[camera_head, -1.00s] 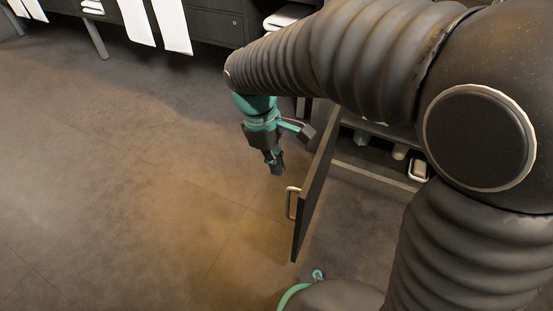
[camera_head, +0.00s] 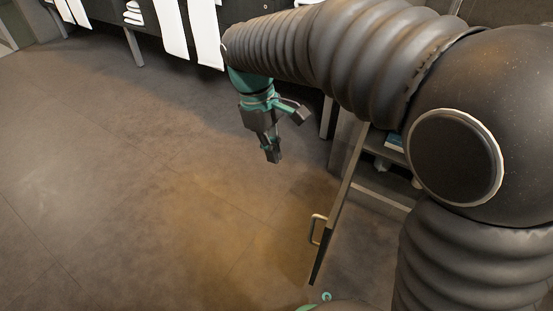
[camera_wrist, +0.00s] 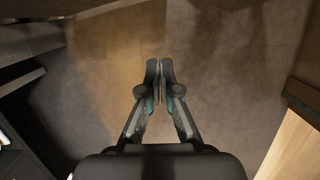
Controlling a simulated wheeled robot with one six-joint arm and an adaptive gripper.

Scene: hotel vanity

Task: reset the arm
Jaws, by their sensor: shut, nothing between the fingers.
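My gripper (camera_head: 272,156) hangs from my bent arm, pointing down over the bare floor in the head view. It is left of the open cabinet door and apart from it. In the wrist view my gripper (camera_wrist: 165,66) has its two fingers together, with nothing between them. Only floor shows beyond the fingertips there.
An open cabinet door (camera_head: 337,215) with a metal handle (camera_head: 317,229) stands at lower right, beside the open cabinet holding small items. A dark vanity with white towels (camera_head: 206,32) is at the back. The floor (camera_head: 120,190) on the left is clear.

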